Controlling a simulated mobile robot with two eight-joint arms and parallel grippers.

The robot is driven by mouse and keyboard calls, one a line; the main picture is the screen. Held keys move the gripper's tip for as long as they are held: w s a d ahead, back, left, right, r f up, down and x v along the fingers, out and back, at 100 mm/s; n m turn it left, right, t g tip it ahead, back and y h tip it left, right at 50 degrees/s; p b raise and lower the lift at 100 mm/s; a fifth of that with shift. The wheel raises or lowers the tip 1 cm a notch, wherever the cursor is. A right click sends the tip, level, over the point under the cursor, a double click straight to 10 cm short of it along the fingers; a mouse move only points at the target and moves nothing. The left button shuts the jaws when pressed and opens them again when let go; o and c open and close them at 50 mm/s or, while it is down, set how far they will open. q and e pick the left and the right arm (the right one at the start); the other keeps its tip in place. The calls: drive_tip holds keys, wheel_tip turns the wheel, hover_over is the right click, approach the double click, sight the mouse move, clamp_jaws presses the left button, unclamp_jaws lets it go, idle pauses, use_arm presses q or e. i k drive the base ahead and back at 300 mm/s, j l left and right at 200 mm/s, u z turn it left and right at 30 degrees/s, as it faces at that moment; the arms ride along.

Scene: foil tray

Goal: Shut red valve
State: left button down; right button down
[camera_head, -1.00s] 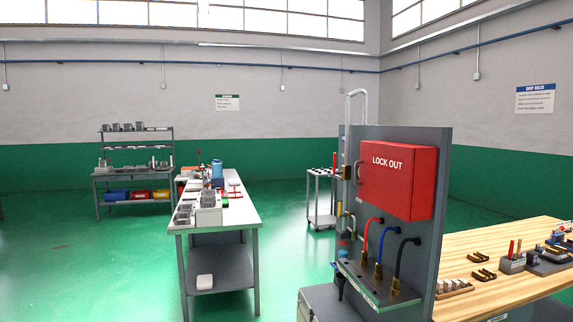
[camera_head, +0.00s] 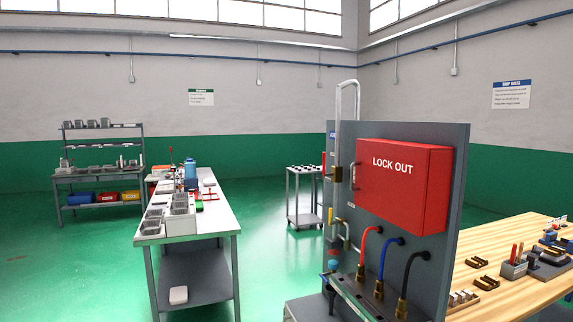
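No valve that I can make out as red shows clearly. A grey upright panel (camera_head: 398,133) stands right of centre with a red LOCK OUT box (camera_head: 404,186) on its face. Below the box, a red hose (camera_head: 367,239), a blue hose (camera_head: 384,258) and a black hose (camera_head: 408,271) run from the panel down to brass fittings on a ledge. A silver pipe (camera_head: 338,112) with brass-coloured parts (camera_head: 334,174) runs along the panel's left edge. Small fittings at the lower left of the panel are too small to tell apart. Neither gripper is in view.
A white-topped bench (camera_head: 213,221) with grey bins stands left of the panel. A wooden table (camera_head: 524,241) with small parts lies to the right. A small cart (camera_head: 304,201) and a shelf rack (camera_head: 99,171) stand behind. Green floor is open at the left.

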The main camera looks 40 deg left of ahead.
sight(324, 174)
drive_tip(key=i+j+u, duration=0.2)
drive_tip(key=j, duration=0.3)
drive_tip(key=i+j+u, duration=0.15)
drive_tip(key=i+j, duration=0.25)
drive_tip(key=j, duration=0.1)
